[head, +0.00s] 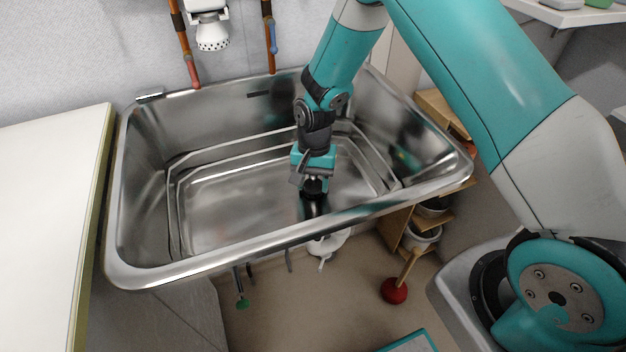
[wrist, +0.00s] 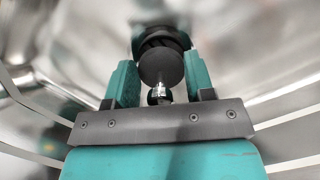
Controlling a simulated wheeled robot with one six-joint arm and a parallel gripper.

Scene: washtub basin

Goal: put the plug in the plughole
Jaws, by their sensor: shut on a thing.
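My gripper (head: 314,184) points down inside the steel washtub basin (head: 230,205), low over its floor near the front wall. In the wrist view its two teal fingers stand on either side of the plug (wrist: 160,66), a dark round disc with a shiny metal knob (wrist: 160,93) at the finger base. The gripper is shut on the plug. Just beyond the disc is a darker round shape (wrist: 160,37); I cannot tell whether it is the plughole or a reflection. In the head view the plughole cannot be made out, and a dark patch shows below the fingers.
The basin's front rim (head: 250,247) and steep walls surround my gripper. A white worktop (head: 45,200) adjoins on the left. Pipes and a white fitting (head: 212,32) are on the wall behind. A plunger (head: 395,289) stands on the floor below. The basin floor left of my gripper looks clear.

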